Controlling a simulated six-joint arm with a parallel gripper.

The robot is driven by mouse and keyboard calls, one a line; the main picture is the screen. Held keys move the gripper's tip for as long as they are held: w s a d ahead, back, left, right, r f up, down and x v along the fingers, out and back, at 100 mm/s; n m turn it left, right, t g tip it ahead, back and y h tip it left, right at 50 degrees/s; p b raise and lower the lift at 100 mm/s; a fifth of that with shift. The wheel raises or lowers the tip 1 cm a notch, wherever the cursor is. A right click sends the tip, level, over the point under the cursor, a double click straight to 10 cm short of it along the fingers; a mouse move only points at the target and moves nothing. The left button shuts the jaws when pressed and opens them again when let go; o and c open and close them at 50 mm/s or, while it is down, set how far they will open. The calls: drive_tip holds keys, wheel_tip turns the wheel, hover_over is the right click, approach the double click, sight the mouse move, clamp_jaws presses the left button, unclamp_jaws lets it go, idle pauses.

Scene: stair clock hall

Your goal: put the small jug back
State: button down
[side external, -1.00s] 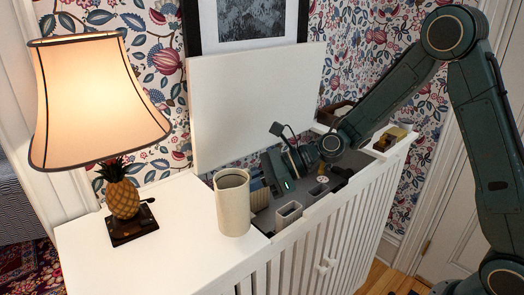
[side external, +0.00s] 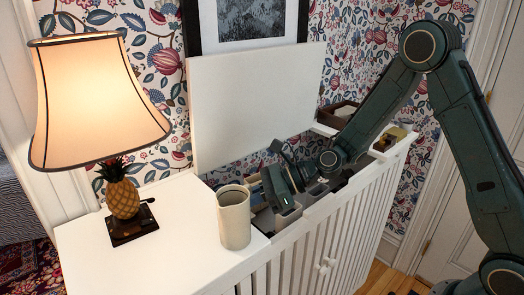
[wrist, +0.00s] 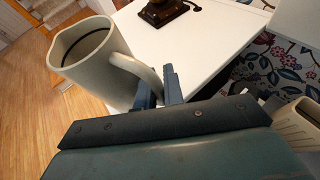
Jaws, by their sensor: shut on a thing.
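The small jug (side external: 234,220) is a cream, straight-sided cylinder with a dark line inside its rim. It is upright at the right end of the white cabinet top (side external: 165,240), beside the open compartment. The wrist view shows the jug (wrist: 108,75) with its loop handle running between my gripper's two blue fingers (wrist: 158,92). My gripper (side external: 262,192) is shut on the handle, on the jug's right side in the side view. I cannot tell whether the jug's base touches the top or hangs just above it.
A lit lamp with a pineapple base (side external: 122,200) stands left on the top. A raised white lid (side external: 255,105) stands behind the open compartment, which holds several containers. A cream container (wrist: 300,125) is close on the right in the wrist view. White surface between lamp and jug is clear.

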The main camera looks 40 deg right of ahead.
drive_tip(key=shift+f, duration=0.1)
drive_tip(key=c, duration=1.5)
unclamp_jaws()
drive_tip(key=v, duration=1.2)
